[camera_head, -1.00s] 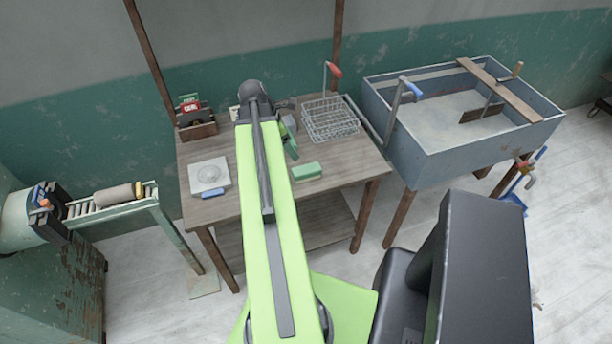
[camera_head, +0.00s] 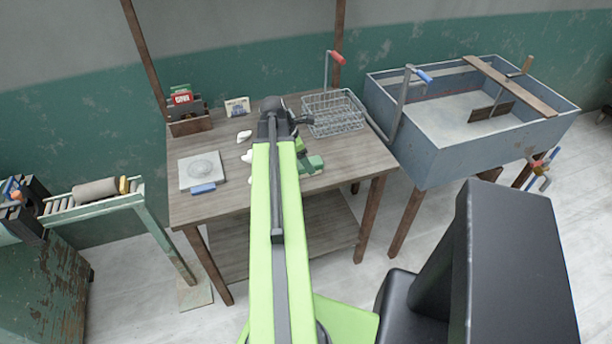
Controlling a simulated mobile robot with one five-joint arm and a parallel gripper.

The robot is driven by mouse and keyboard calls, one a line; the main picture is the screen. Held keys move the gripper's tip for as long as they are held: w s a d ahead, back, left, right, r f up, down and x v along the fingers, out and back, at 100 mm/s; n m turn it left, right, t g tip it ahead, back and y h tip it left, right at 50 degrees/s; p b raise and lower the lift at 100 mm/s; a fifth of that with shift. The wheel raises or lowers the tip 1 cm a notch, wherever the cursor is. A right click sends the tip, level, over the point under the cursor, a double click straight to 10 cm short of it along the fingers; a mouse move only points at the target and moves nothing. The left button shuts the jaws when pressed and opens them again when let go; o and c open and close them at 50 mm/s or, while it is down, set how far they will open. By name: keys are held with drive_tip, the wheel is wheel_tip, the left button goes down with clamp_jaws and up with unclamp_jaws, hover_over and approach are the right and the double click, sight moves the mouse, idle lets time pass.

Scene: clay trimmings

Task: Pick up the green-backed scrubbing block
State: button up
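The green-backed scrubbing block (camera_head: 314,165) lies on the wooden table near its front edge, right of my arm. Its left end is partly hidden by my gripper. My gripper (camera_head: 301,152), with green parts, hangs from the dark wrist at the end of my lime-green arm. It is at the block's left and far side, very close to it in the picture. I cannot tell whether it touches the block or how far apart its fingers are.
The table (camera_head: 215,208) also holds a white tile (camera_head: 190,172) with a blue piece, several white lumps (camera_head: 244,137), a small card (camera_head: 237,107), a wooden box (camera_head: 190,126) and a wire basket (camera_head: 334,126). A grey tub (camera_head: 450,150) stands right, a roller rack (camera_head: 95,205) left.

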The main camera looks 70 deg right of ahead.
drive_tip(key=shift+b+x, duration=0.45)
drive_tip(key=shift+x, duration=0.7)
drive_tip(key=shift+r, duration=0.1)
drive_tip(key=shift+f, duration=0.25)
drive_tip(key=shift+c, duration=0.4)
clamp_jaws()
drive_tip(key=shift+r, duration=0.1)
